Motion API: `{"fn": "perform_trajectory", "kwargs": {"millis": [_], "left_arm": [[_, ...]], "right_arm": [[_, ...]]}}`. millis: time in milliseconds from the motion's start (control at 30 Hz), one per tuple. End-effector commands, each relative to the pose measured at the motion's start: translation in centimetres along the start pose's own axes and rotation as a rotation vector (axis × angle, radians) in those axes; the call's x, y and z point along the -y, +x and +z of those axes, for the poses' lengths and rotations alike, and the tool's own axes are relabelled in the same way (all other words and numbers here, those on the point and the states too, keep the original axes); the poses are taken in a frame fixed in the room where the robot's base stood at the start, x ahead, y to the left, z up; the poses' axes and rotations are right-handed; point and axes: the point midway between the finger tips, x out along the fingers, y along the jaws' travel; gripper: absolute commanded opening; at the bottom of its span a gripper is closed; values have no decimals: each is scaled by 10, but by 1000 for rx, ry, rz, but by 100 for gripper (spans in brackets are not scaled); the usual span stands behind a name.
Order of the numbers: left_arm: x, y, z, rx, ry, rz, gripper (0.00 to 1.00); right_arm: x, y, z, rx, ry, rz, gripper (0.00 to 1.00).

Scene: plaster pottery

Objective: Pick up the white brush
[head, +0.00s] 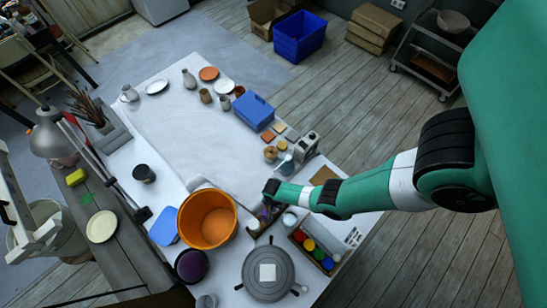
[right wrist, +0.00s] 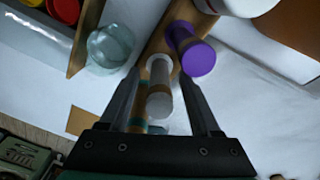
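The white brush (right wrist: 160,95) shows in the right wrist view as a pale, round-ended handle rising from a wooden holder (right wrist: 166,38). My right gripper (right wrist: 163,92) is over it, with one finger on each side of the handle. The fingers are spread, with visible gaps to the handle. In the head view my right gripper (head: 267,200) is low over the holder near the table's right side, and the arm hides most of the brush there. My left gripper is not in view.
A purple-handled tool (right wrist: 198,56) stands close beside the brush. A clear glass jar (right wrist: 110,48) is to its left. An orange bucket (head: 207,218), a round grey turntable (head: 268,290) and a paint tray (head: 312,250) stand nearby. The paper-covered table centre is mostly clear.

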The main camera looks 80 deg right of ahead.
Motion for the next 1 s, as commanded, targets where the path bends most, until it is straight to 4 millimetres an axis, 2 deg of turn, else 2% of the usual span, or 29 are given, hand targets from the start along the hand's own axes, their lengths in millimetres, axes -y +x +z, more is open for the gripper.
{"fn": "perform_trajectory", "kwargs": {"millis": [33, 333, 767, 1000], "left_arm": [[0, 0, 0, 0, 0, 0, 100], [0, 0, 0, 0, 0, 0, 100], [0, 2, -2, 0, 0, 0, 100], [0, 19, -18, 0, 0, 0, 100]], "right_arm": [[0, 0, 0, 0, 0, 0, 54], [0, 0, 0, 0, 0, 0, 0], [0, -3, 0, 0, 0, 0, 0], [0, -26, 0, 0, 0, 0, 0]]}}
